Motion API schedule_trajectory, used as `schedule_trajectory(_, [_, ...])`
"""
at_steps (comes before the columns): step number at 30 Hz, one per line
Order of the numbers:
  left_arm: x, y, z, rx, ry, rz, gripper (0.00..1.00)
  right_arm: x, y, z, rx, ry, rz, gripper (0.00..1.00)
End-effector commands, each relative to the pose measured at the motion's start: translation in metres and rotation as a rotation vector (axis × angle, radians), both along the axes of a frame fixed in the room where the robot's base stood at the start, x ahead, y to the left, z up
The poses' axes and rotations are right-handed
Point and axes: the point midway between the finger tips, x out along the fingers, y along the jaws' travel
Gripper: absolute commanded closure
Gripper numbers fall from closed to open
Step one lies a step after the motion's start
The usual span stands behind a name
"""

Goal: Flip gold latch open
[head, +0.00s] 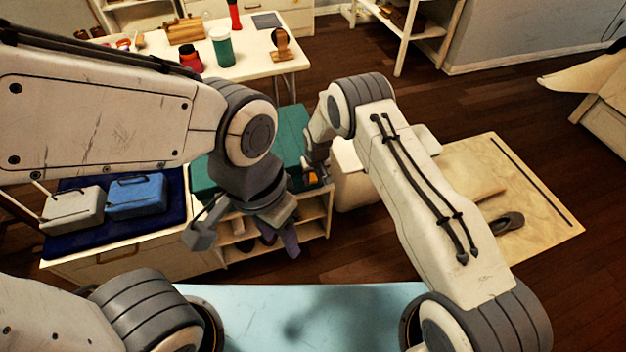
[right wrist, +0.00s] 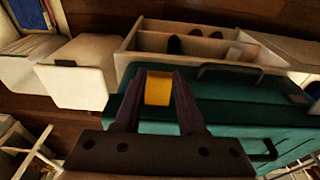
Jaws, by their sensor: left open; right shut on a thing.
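A teal case (head: 291,125) lies on a low white shelf, partly hidden behind my arms; its teal side also shows in the right wrist view (right wrist: 235,115). The gold latch (head: 313,178) is at the case's right end. In the right wrist view the gold latch (right wrist: 158,90) sits between the two dark fingers. My right gripper (head: 318,168) is at the latch and shut on it; its fingers also frame the latch in the right wrist view (right wrist: 158,76). My left gripper (head: 242,242) is open and empty, lower and in front of the shelf, with its fingers spread.
The shelf (head: 318,214) has open compartments holding dark shoes. A white box (head: 349,172) stands beside it. Grey (head: 72,209) and blue (head: 137,196) cases lie on a dark blue mat at left. A table (head: 262,58) with cups is behind.

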Motion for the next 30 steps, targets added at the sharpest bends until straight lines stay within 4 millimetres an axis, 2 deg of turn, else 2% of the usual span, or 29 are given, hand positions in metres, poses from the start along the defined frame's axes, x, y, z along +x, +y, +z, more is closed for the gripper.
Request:
schedule_trajectory(8, [0.000,0.000,0.000,0.000,0.000,0.000,0.50,0.000,0.000,0.001,0.000,-0.001,0.000,1.00])
schedule_trajectory(9, [0.000,0.000,0.000,0.000,0.000,0.000,0.50,0.000,0.000,0.001,0.000,-0.001,0.000,0.53])
schedule_trajectory(11, [0.000,0.000,0.000,0.000,0.000,0.000,0.50,0.000,0.000,0.001,0.000,-0.001,0.000,0.30])
schedule_trajectory(22, [0.000,0.000,0.000,0.000,0.000,0.000,0.50,0.000,0.000,0.004,0.000,0.000,0.000,0.30])
schedule_trajectory(26, [0.000,0.000,0.000,0.000,0.000,0.000,0.50,-0.002,0.000,0.020,0.001,-0.002,0.000,0.30])
schedule_trajectory(30, [0.000,0.000,-0.002,0.000,0.000,0.000,0.50,-0.006,-0.002,0.047,0.001,-0.003,0.000,0.30])
